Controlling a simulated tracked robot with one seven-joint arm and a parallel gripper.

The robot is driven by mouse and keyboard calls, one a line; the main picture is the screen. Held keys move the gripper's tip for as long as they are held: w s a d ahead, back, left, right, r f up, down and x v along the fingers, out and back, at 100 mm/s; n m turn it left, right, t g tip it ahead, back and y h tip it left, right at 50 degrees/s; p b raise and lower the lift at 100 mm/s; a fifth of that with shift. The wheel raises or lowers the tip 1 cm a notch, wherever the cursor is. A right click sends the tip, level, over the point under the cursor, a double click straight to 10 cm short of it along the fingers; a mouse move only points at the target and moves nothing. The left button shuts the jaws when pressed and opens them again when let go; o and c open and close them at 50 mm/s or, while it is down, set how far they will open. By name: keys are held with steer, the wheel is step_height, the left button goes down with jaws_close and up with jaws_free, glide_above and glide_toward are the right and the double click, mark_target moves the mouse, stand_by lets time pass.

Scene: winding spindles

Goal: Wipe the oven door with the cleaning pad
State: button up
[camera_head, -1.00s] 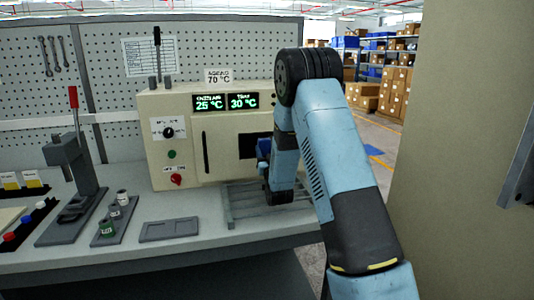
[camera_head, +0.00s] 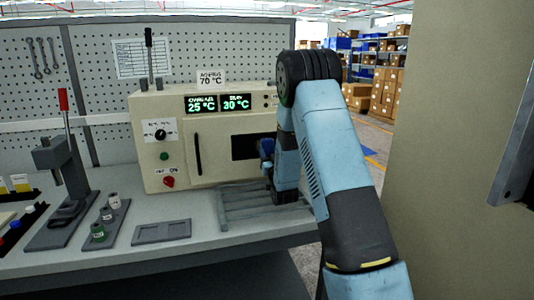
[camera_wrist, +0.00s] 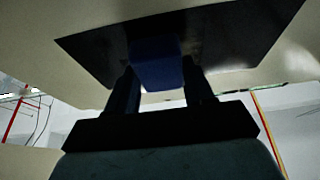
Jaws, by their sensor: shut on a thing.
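The oven (camera_head: 215,100) is a cream box on the bench, with displays reading 25 °C and 30 °C. Its door (camera_head: 215,150) is closed, with a dark vertical handle (camera_head: 198,153) and a dark window (camera_head: 244,147). My gripper (camera_wrist: 160,84) is shut on the blue cleaning pad (camera_wrist: 155,65), which also shows in the head view (camera_head: 266,147). The pad is at the door's window; in the wrist view it overlaps the dark pane (camera_wrist: 225,38). I cannot tell whether it touches. My arm hides the door's right part.
A slatted grey rack (camera_head: 235,208) lies on the bench below the door. A grey tray (camera_head: 162,231), a holder with small spools (camera_head: 106,220) and a lever press (camera_head: 62,170) stand to the left. A beige wall or panel (camera_head: 455,150) rises to the right.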

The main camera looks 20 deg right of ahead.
steer(key=d, duration=0.3)
steer(key=shift+d, duration=0.4)
steer(key=shift+a, duration=0.1)
steer(key=shift+w+a+r, duration=0.1)
steer(key=shift+a, duration=3.85)
steer(key=shift+r, duration=0.2)
steer(key=shift+d, duration=4.15)
steer(key=shift+a, duration=4.15)
